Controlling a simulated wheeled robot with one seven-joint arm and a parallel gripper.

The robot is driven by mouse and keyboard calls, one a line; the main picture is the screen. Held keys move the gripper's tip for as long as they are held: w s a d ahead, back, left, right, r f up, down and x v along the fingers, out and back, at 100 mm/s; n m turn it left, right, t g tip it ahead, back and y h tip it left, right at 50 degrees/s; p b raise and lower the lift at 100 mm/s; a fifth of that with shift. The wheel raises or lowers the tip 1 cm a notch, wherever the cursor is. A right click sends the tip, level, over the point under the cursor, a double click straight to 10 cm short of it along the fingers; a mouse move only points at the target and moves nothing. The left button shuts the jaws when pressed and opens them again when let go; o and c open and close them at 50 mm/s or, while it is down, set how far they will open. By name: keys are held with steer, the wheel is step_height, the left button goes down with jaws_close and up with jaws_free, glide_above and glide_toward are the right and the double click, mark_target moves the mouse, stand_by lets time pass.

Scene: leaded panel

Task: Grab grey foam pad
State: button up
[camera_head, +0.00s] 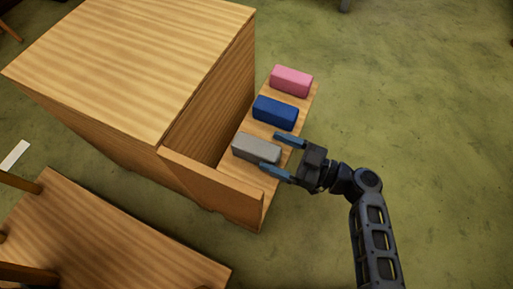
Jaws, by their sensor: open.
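The wooden cabinet (130,60) rises to the left. A wooden surface (110,235) is at lower left. The green floor (430,110) to the right is clear.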

mark_target(259, 147)
steer(key=a, duration=0.3)
steer(key=shift+w+a+f+b, duration=0.3)
steer(key=shift+w+f+b, duration=0.05)
steer(key=shift+w+f, duration=0.05)
steer(key=shift+w+a, duration=0.15)
steer(key=shift+a, duration=0.35)
steer(key=shift+c, duration=0.4)
steer(key=c, duration=1)
steer(key=shift+o, duration=0.2)
steer(key=shift+r, duration=0.2)
